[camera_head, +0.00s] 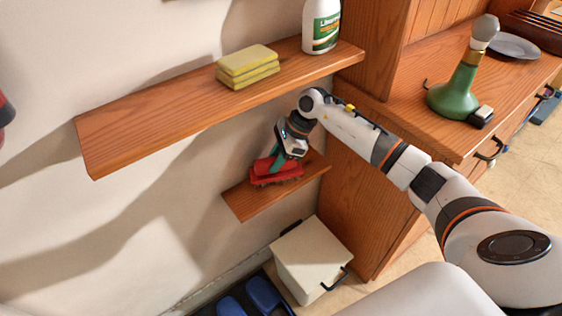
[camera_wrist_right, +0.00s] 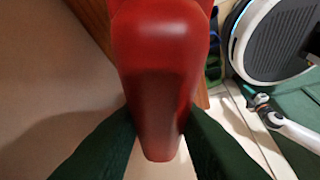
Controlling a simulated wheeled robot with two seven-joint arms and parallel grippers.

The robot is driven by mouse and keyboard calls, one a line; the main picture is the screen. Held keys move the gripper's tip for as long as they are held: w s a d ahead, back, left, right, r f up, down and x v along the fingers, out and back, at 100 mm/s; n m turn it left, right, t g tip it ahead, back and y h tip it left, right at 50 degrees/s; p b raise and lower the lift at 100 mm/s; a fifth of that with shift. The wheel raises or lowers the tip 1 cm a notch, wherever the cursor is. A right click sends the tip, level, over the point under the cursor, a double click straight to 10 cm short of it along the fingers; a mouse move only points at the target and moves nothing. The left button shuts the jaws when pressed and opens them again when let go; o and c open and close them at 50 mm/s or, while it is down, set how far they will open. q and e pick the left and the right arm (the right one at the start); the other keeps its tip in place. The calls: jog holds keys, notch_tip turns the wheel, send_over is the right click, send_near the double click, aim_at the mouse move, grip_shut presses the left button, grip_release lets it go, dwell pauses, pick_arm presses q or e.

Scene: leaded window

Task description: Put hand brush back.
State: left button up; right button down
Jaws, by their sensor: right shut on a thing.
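The red hand brush (camera_head: 280,172) is at the small lower wooden shelf (camera_head: 250,205), with its bristles facing down. From the head view I cannot tell whether the bristles touch the board. My right gripper (camera_head: 275,160) reaches in under the long upper shelf and is shut on the brush. In the right wrist view the brush's red handle (camera_wrist_right: 160,70) fills the middle, between the green fingers (camera_wrist_right: 158,135). The bristles are hidden there. My left gripper is not in view.
The long upper shelf (camera_head: 130,130) holds yellow sponges (camera_head: 248,65) and a white bottle (camera_head: 321,25), close above my right arm. A wooden cabinet (camera_head: 375,160) stands right of the lower shelf. A white bin (camera_head: 310,258) and blue shoes (camera_head: 262,295) are below.

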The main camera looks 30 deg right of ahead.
jog(key=shift+w+f, duration=0.2)
jog(key=shift+f, duration=0.7)
jog(key=shift+f, duration=0.1)
jog(key=c, duration=1.1)
grip_release()
